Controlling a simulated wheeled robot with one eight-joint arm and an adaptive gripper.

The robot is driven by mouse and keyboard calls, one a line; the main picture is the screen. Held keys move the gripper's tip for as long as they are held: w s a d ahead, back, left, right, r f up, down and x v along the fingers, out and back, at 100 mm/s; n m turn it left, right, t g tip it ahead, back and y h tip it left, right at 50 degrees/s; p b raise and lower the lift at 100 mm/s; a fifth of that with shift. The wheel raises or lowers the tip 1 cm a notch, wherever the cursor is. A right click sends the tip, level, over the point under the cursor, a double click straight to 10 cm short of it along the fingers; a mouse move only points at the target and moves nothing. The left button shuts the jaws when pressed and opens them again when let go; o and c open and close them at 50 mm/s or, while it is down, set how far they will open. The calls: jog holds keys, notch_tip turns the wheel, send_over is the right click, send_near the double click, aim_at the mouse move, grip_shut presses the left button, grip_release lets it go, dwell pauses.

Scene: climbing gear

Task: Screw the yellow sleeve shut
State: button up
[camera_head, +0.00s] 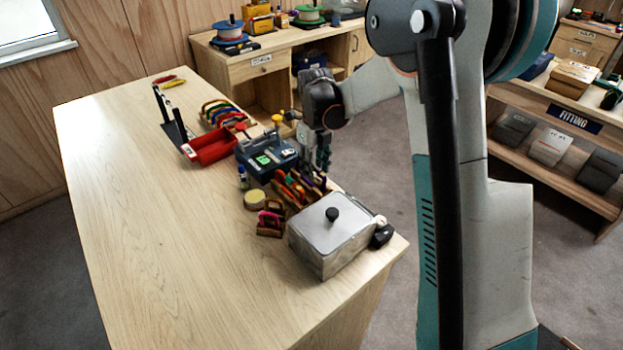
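My gripper (322,165) points down at the right side of the table, over the back right end of a rack of carabiner-like pieces (292,190) in orange, red and purple. Its fingers are small, dark and overlap the rack, so their opening and any contact are unclear. I cannot make out a yellow screw sleeve for certain. A yellow knob-like piece (277,119) stands upright at the back of the blue-grey device with a green display (265,158), left of my gripper. Several coloured arched pieces (221,113) stand farther back.
A grey metal box with a black knob (331,230) stands at the table's front right. A red tray (212,147), a round tan tin (255,199) and a small blue-and-white bottle (243,176) are nearby. The table's left and front (160,240) are clear.

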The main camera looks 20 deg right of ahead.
jog(key=shift+r, duration=0.15)
jog(key=shift+r+p, duration=0.9)
jog(key=shift+r, duration=0.35)
jog(key=shift+s+a, duration=0.3)
jog(key=shift+a, duration=0.35)
jog(key=shift+f, duration=0.15)
jog(key=shift+w+a+f+b, duration=0.1)
jog(key=shift+f+b, duration=0.95)
jog(key=shift+f, duration=0.25)
jog(key=shift+w+d, duration=0.3)
jog(key=shift+d, duration=0.45)
jog(key=shift+r, duration=0.25)
